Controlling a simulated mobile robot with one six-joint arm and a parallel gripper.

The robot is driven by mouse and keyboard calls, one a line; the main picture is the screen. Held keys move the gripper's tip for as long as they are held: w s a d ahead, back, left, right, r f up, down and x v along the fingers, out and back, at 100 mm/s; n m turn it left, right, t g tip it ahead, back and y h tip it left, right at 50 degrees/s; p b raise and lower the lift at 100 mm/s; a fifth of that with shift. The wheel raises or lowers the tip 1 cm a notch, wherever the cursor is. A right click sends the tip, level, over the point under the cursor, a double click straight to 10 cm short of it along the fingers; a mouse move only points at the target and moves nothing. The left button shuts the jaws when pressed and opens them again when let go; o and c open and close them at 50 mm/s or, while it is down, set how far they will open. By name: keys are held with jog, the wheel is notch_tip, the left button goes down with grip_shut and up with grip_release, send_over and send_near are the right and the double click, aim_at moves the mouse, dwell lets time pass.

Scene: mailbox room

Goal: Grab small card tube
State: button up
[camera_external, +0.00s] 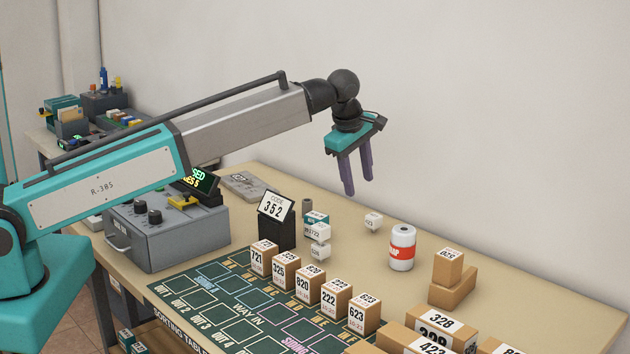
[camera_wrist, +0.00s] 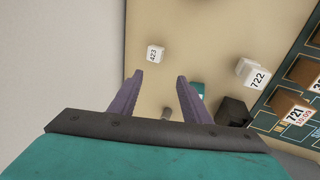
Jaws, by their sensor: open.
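My gripper (camera_external: 359,186) is open and empty, its two purple fingers pointing down, high above the table. A small grey-brown cylinder, which looks like the card tube (camera_external: 307,205), stands on the table behind the code stand, left of and below my gripper. In the wrist view, the tube (camera_wrist: 167,113) shows small between the fingers, closer to the palm edge than to the fingertips (camera_wrist: 160,78). Its lower part is hidden in the external view by a teal item (camera_external: 317,216).
The code stand (camera_external: 276,222) marked 352 and stacked white cubes (camera_external: 319,240) stand close to the tube. A white cube (camera_external: 373,221) marked 423 and a red-banded white roll (camera_external: 402,248) are to the right. Several brown numbered boxes (camera_external: 302,285) line the green mat. A wall is behind.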

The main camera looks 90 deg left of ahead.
aim_at(307, 201)
jog(key=s+a+r+n+g+h+b, duration=0.1)
jog(key=s+a+n+h, duration=0.2)
jog(key=s+a, duration=0.9)
jog(key=n, duration=0.3)
jog(key=shift+r+n+g, duration=0.25)
jog(key=shift+n+g, duration=0.05)
jog(key=shift+g, duration=0.1)
jog(key=shift+f+p, duration=0.7)
jog(key=shift+f, duration=3.6)
jog(key=shift+s+f, duration=0.1)
jog(key=shift+s+f+p, duration=0.15)
jog(key=shift+f+p, duration=0.45)
jog(key=shift+f, duration=0.35)
jog(key=shift+a+f+p, duration=0.1)
jog(key=shift+f+p, duration=0.25)
jog(key=shift+f, duration=1.25)
